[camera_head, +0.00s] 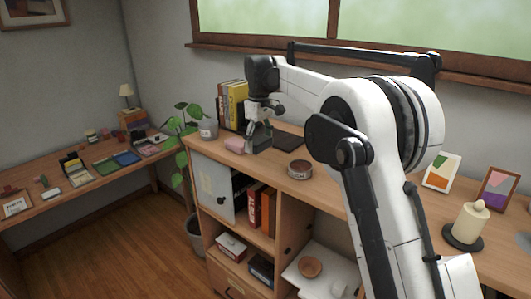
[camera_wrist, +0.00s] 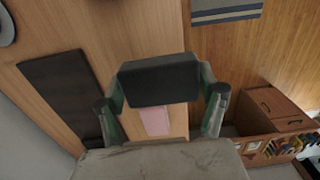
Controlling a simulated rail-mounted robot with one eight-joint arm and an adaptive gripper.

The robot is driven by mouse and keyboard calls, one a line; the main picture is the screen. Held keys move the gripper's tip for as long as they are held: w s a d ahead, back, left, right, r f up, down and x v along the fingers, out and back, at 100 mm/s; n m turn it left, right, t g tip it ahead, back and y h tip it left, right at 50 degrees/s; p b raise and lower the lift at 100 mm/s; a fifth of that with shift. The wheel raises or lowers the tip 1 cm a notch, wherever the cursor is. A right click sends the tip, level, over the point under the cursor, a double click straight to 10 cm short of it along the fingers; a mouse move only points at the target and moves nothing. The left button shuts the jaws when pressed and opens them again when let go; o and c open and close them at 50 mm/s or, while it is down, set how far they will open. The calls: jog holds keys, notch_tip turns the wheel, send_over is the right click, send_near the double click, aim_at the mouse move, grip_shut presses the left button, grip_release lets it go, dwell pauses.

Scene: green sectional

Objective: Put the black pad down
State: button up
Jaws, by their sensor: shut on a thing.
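My gripper (camera_wrist: 162,112) is shut on a black pad (camera_wrist: 158,84), a dark block with rounded edges that spans the space between its two fingers in the wrist view. In the head view my gripper (camera_head: 257,140) points down over the left part of the wooden cabinet top (camera_head: 325,182). The held pad is hard to make out there. From these views I cannot tell whether the pad touches the top.
A dark flat slab (camera_head: 288,141) lies right of my gripper, and a pink block (camera_head: 235,145) lies left. A round tin (camera_head: 299,169), a potted plant (camera_head: 208,129) and upright books (camera_head: 234,105) stand near. Bare wood shows between the tin and the pink block.

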aim_at(266, 161)
jog(key=shift+w+d+f+p, duration=0.3)
jog(key=shift+w+d+f, duration=0.7)
jog(key=shift+w, duration=0.2)
jog(key=shift+d+f+p, duration=0.1)
jog(key=shift+f+p, duration=0.35)
jog(key=shift+f, duration=1.55)
jog(key=shift+f, duration=0.2)
jog(key=o, duration=1.2)
